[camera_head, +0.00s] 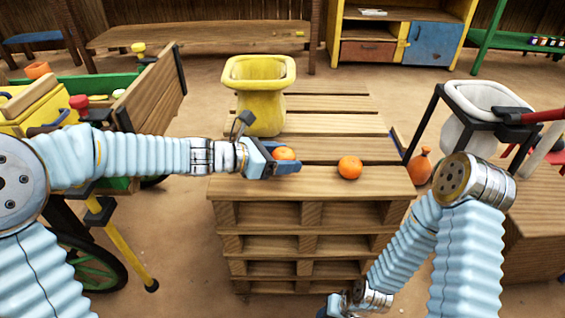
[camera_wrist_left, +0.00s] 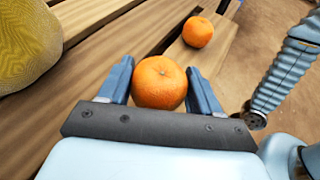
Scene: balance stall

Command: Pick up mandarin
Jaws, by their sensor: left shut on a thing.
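One mandarin (camera_head: 284,154) is between the fingers of my left gripper (camera_head: 275,160), over the left part of the wooden pallet stack. In the left wrist view the same mandarin (camera_wrist_left: 159,83) sits between both blue fingers, and the gripper is shut on it. I cannot tell whether it touches the planks. A second mandarin (camera_head: 350,167) lies on the pallet to the right, apart from the gripper; it also shows in the left wrist view (camera_wrist_left: 198,32). My right gripper (camera_head: 335,303) is low in front of the pallets, and its fingers are not clear.
A yellow container (camera_head: 260,103) stands on the pallet stack (camera_head: 310,185) behind my left gripper. A wooden cart (camera_head: 150,95) is at the left. A black-framed stand with a white basin (camera_head: 485,105) is at the right. An orange vase-like object (camera_head: 419,168) stands beside the pallets.

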